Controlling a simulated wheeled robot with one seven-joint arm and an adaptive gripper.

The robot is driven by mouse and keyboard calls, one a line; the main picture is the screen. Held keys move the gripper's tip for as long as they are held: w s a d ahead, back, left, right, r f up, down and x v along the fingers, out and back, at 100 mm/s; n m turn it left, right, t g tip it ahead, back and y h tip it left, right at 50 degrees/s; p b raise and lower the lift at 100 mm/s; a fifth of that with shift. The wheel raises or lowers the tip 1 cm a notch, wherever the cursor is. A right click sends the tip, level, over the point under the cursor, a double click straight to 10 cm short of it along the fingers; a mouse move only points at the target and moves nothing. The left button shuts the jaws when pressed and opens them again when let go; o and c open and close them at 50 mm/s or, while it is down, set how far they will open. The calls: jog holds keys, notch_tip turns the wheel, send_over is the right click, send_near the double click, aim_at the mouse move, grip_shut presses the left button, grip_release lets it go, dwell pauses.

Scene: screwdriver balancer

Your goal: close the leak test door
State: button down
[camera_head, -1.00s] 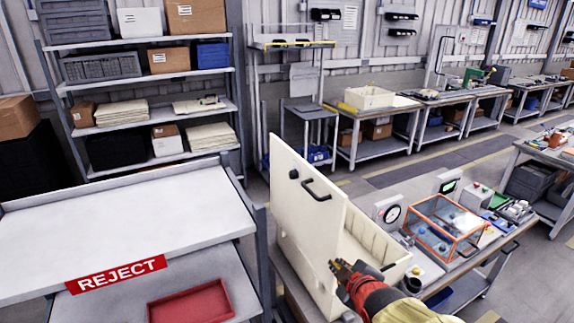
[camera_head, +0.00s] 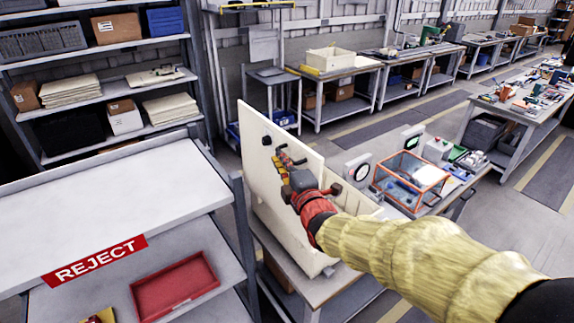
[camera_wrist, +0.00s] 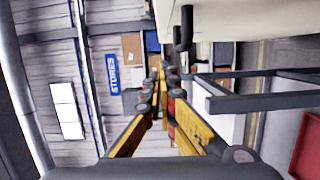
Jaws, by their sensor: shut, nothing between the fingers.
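The leak test door is a cream panel (camera_head: 255,165) standing upright, open, at the left side of the cream leak test box (camera_head: 345,190). A black knob (camera_head: 266,140) shows on its face; the handle is mostly hidden behind my gripper. My gripper (camera_head: 281,158) is shut and empty in front of the door's upper part. In the wrist view, the closed fingertips (camera_wrist: 160,76) point forward, the door (camera_wrist: 250,18) fills the upper right, and a dark handle (camera_wrist: 186,28) hangs beside it, above the fingers. I cannot tell whether the gripper touches the door.
A white rack with a REJECT sign (camera_head: 95,261) and a red tray (camera_head: 176,285) stands to the left, close to the door. A gauge (camera_head: 358,168) and an orange-framed clear case (camera_head: 410,182) sit right of the box.

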aim_at(290, 148)
jog(key=shift+w+d+p, duration=0.2)
jog(key=shift+w+d, duration=0.15)
jog(key=shift+w, duration=0.6)
jog(key=shift+w+d+p, duration=0.25)
jog(key=shift+w+d, duration=0.1)
jog(key=shift+w, duration=0.65)
jog(key=shift+w+d+p, duration=0.2)
jog(key=shift+w+d, duration=0.15)
jog(key=shift+w, duration=0.6)
